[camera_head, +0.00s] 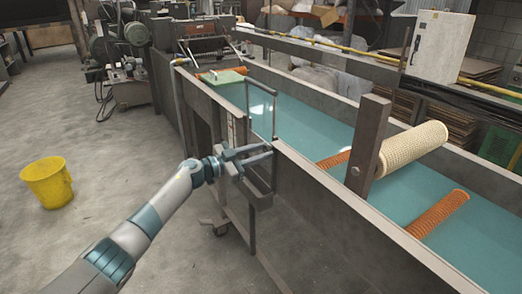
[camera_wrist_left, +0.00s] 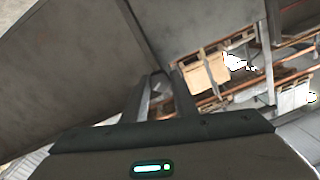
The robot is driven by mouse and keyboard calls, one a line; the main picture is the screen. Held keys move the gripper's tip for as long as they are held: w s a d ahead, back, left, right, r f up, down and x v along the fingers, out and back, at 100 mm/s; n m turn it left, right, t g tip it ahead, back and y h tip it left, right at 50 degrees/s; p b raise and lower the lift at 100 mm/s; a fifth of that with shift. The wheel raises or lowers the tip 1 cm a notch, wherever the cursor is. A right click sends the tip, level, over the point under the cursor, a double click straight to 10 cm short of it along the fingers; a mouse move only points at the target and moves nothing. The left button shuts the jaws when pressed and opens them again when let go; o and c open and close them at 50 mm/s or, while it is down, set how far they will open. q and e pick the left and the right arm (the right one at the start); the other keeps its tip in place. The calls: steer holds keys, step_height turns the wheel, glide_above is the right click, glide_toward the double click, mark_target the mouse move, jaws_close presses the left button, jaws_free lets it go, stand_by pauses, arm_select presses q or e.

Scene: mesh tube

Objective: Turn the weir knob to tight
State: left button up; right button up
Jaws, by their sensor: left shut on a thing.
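My left gripper (camera_head: 268,150) reaches from the left to the outer side wall of the long water tank, by the weir. Its fingers also show at the centre of the left wrist view (camera_wrist_left: 167,92). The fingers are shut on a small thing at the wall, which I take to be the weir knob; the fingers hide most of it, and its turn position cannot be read. The weir's dark frame (camera_head: 275,108) stands upright just above the gripper, at the tank's near edge. My right gripper is not in view.
The tank's near wall (camera_head: 330,205) runs toward the lower right. Orange mesh tubes (camera_head: 437,213) and a cream mesh roll (camera_head: 412,148) lie across the tank. A dark post (camera_head: 368,145) rises from its wall. A yellow bucket (camera_head: 47,183) stands on open floor at left.

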arm_select(q)
steer(key=shift+m, duration=0.6)
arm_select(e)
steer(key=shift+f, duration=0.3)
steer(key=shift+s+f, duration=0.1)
arm_select(q)
steer(key=o, duration=1)
steer(key=shift+o, duration=0.2)
